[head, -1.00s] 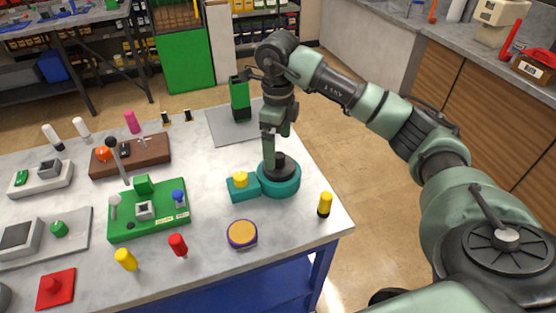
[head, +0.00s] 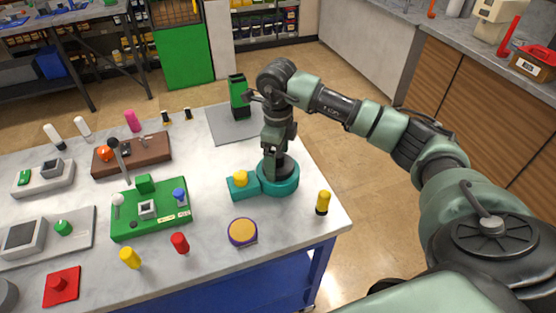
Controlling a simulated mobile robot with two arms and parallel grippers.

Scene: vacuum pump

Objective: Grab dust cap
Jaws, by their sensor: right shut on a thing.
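A teal pump (head: 277,182) with a round body and a side block stands on the grey table, right of centre. The dust cap (head: 286,164) looks to be the black piece on top of the round body, partly hidden by my gripper. My right gripper (head: 277,164) points down over the round body and is shut on this black cap. I cannot tell whether the cap is still seated or lifted. A yellow knob (head: 240,178) sits on the pump's side block, apart from the gripper. My left gripper is not in view.
A grey plate with a green block (head: 238,97) lies behind the pump. A yellow-black peg (head: 323,202) stands near the table's right edge. A purple-rimmed disc (head: 242,232) lies in front. A green board (head: 150,212) with fittings is left.

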